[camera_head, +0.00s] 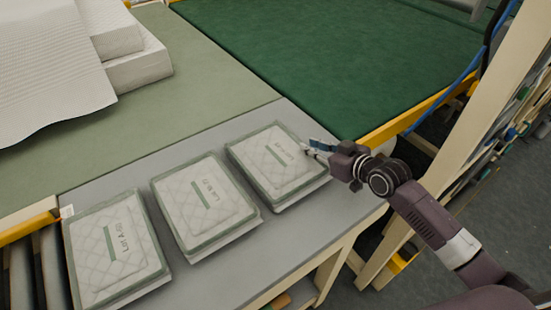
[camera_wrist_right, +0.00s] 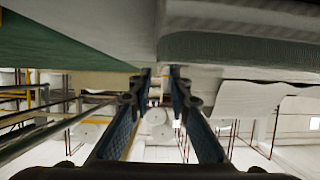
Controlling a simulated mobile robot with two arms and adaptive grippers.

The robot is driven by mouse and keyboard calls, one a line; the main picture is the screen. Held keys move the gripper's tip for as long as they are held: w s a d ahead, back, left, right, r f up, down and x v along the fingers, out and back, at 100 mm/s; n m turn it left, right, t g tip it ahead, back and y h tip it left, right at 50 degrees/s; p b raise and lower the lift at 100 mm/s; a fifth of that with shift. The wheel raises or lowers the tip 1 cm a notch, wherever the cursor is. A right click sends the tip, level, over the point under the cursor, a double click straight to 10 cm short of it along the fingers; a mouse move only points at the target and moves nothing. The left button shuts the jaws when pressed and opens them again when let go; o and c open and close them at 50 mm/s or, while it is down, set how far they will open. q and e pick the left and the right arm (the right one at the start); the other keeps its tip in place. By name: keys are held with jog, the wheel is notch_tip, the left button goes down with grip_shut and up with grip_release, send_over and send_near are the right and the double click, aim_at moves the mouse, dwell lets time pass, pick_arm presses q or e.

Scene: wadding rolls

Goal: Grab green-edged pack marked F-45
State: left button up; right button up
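Three quilted pale packs with green edges lie in a row on the grey table (camera_head: 290,235) in the head view. They are the left pack (camera_head: 125,268), the middle pack (camera_head: 200,225) and the right pack (camera_head: 280,182). The left label looks like "Lot A-0"; the others are too small to read surely, and I cannot make out F-45. My right gripper (camera_head: 312,149) is at the far right edge of the right pack; I cannot tell whether it touches. In the right wrist view its fingers (camera_wrist_right: 161,75) stand apart, with a gap between the tips. My left gripper is not in view.
A dark green surface (camera_head: 350,60) with a yellow edge (camera_head: 410,117) lies beyond the table. A lighter green surface (camera_head: 150,130) holds white wadding (camera_head: 50,70) at the upper left. Rollers (camera_head: 38,280) are at the lower left. A wooden post (camera_head: 470,135) stands at the right.

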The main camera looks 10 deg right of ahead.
jog(key=shift+x, duration=1.45)
grip_shut()
